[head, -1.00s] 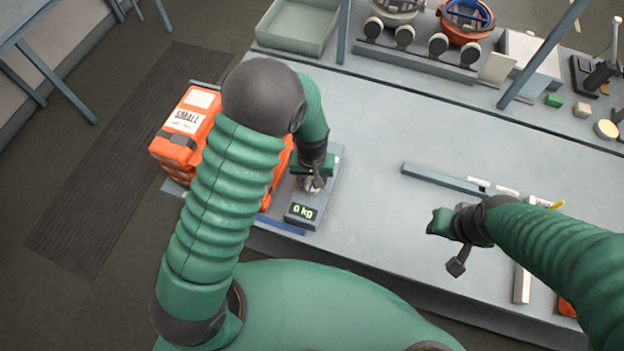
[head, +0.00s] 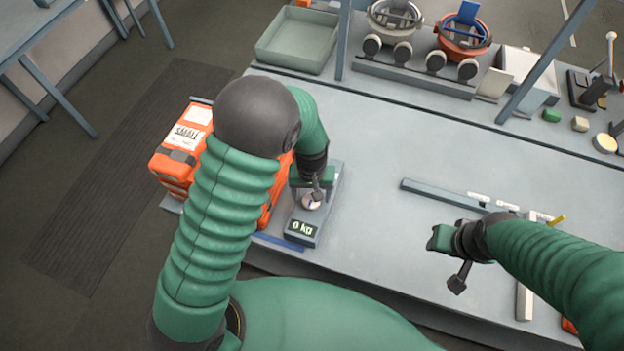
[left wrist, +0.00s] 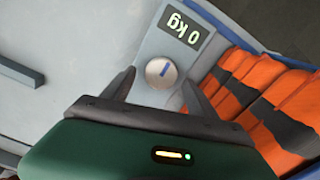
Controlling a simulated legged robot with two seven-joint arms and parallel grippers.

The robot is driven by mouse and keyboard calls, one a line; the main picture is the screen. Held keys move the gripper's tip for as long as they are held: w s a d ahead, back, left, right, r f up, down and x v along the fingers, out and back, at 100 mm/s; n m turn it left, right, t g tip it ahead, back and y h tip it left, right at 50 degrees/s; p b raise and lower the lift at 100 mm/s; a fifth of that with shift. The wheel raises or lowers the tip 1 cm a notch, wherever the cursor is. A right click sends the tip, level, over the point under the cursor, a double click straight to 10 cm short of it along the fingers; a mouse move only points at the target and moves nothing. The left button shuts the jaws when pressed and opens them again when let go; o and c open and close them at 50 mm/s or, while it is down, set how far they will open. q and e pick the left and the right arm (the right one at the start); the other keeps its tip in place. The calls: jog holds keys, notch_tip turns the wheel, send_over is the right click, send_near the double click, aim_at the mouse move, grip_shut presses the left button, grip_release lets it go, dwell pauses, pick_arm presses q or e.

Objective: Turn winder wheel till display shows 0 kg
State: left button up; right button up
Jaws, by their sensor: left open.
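The winder wheel (left wrist: 161,72) is a small round pale knob with a blue mark, next to the display. It shows partly in the head view (head: 311,203). My left gripper (left wrist: 157,88) is open, its fingers apart on either side of the wheel, with no clear contact visible. My right gripper (head: 440,238) is over the bench at right; its fingers are unclear.
An orange bag labelled SMALL (head: 180,150) sits close left of the unit, partly behind my left arm. A grey rail (head: 440,193) lies mid-bench. A green tray (head: 297,40) and two ringed holders stand at the back. The bench middle is clear.

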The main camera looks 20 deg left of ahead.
pick_arm(q)
notch_tip(320, 180, up, 15)
jog(key=b, duration=0.1)
pick_arm(e)
jog(key=shift+f, duration=0.7)
